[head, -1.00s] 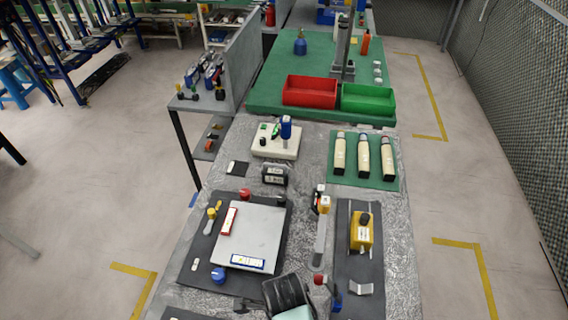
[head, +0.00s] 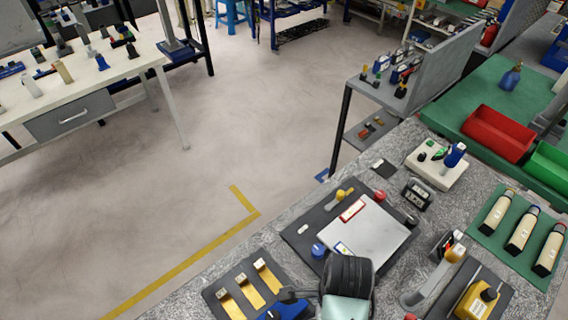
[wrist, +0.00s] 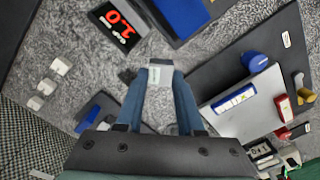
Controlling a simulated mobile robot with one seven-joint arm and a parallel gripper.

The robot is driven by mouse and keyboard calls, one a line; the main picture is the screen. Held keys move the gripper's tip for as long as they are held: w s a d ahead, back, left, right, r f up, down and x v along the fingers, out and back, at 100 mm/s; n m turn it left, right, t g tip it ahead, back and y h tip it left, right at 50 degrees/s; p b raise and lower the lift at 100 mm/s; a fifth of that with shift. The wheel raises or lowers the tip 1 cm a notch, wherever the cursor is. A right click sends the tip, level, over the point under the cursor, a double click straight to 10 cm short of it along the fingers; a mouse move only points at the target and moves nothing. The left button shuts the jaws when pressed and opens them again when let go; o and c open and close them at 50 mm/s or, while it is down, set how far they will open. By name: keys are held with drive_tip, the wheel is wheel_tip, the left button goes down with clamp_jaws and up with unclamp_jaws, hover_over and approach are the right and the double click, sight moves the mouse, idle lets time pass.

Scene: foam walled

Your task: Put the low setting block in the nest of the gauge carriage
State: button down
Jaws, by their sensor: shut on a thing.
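My gripper (wrist: 160,92) shows in the wrist view, its two blue fingers shut on a small pale block (wrist: 160,76), which I take to be the low setting block. The block is held between the fingertips over the grey speckled bench top. A blue body (wrist: 185,14) on a dark base lies ahead, at the top of the wrist view, beside a black panel with a red "1.0" (wrist: 116,20); this may be the gauge carriage, but I cannot tell. Its nest is not clearly seen. In the head view my wrist hides the fingers and the block.
Several small pale cubes (wrist: 48,86) sit at the left in the wrist view. A grey plate (head: 368,236) with coloured knobs lies beyond my wrist. A dark tray with yellow strips (head: 248,285) is to the left. A yellow block (head: 474,301) stands at lower right.

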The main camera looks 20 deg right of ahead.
drive_tip(key=w+a+n, duration=0.1)
drive_tip(key=a+n, duration=0.1)
drive_tip(key=n, duration=0.1)
drive_tip(key=w+a+n, duration=0.2)
drive_tip(key=n, duration=0.2)
drive_tip(key=w+a+n+b, duration=0.1)
drive_tip(key=a+n, duration=0.1)
drive_tip(key=n, duration=0.1)
drive_tip(key=shift+w, duration=0.4)
drive_tip(key=w+a+n+b, duration=0.1)
drive_tip(key=w+a+n, duration=0.2)
drive_tip(key=a+n, duration=0.5)
drive_tip(key=shift+w+a+r+n, duration=0.2)
drive_tip(key=shift+r+n, duration=0.1)
drive_tip(key=shift+n, duration=2)
